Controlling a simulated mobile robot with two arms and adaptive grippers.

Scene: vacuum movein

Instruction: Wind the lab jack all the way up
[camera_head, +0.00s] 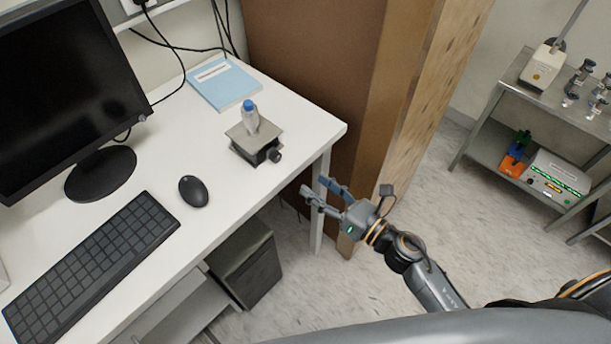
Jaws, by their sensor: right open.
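The lab jack (256,148) stands on the white desk near its right corner. Its metal top plate sits low over a dark base. A round black knob (275,157) sticks out on its right side. A small clear bottle with a blue cap (249,114) stands upright on the plate. My right gripper (318,189) is open and empty, off the desk's right edge, to the right of and nearer than the jack, apart from the knob. My left gripper is not in view.
The desk (170,130) also holds a monitor (63,85), a keyboard (90,265), a mouse (193,191) and a blue booklet (222,83). A brown cabinet (320,90) stands beyond the desk's right end. A metal cart (490,145) with instruments stands far right.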

